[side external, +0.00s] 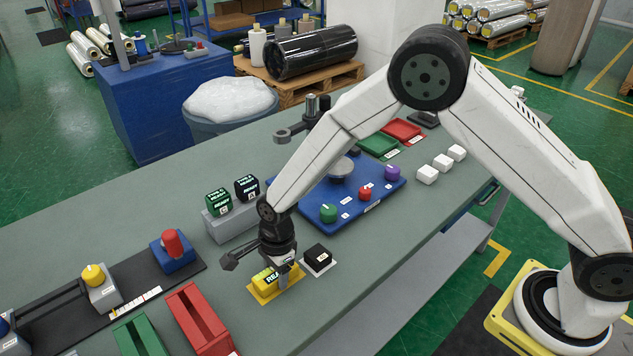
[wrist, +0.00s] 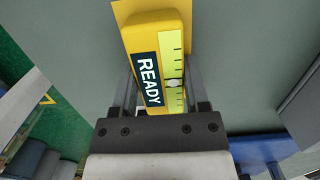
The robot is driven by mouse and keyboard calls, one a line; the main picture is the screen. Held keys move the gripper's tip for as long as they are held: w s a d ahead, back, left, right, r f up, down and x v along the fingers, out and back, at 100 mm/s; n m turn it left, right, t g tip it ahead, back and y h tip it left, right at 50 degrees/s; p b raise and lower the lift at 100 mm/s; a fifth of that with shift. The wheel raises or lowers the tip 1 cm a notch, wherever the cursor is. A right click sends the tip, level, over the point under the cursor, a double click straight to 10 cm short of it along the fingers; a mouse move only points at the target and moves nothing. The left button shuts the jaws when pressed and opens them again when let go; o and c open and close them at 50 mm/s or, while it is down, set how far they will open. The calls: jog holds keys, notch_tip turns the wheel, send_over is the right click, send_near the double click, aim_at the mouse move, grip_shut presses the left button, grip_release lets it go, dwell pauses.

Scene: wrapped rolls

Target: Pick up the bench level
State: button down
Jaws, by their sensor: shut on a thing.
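The bench level (side external: 264,278) is a yellow block over a yellow pad (side external: 262,297) near the front of the bench. In the wrist view the bench level (wrist: 150,37) shows a dark READY label and a pale green scale with tick marks. My gripper (side external: 281,270) comes down from above and is shut on the bench level. In the wrist view the fingers of my gripper (wrist: 163,88) lie along both sides of it. I cannot tell whether its underside touches the pad. Its near end is hidden by my gripper.
A black block (side external: 317,255) on a white pad sits close to the right. A grey stand (side external: 232,222) with two dark blocks is behind. A blue board (side external: 350,203) with coloured knobs lies further back. Red (side external: 203,322) and green (side external: 143,337) holders stand front left.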

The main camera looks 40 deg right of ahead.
jog(key=shift+r, duration=0.15)
jog(key=shift+r, duration=0.8)
jog(key=s+d+r, duration=0.5)
jog(key=s+r, duration=0.6)
jog(key=s, duration=0.2)
dwell(0.5)
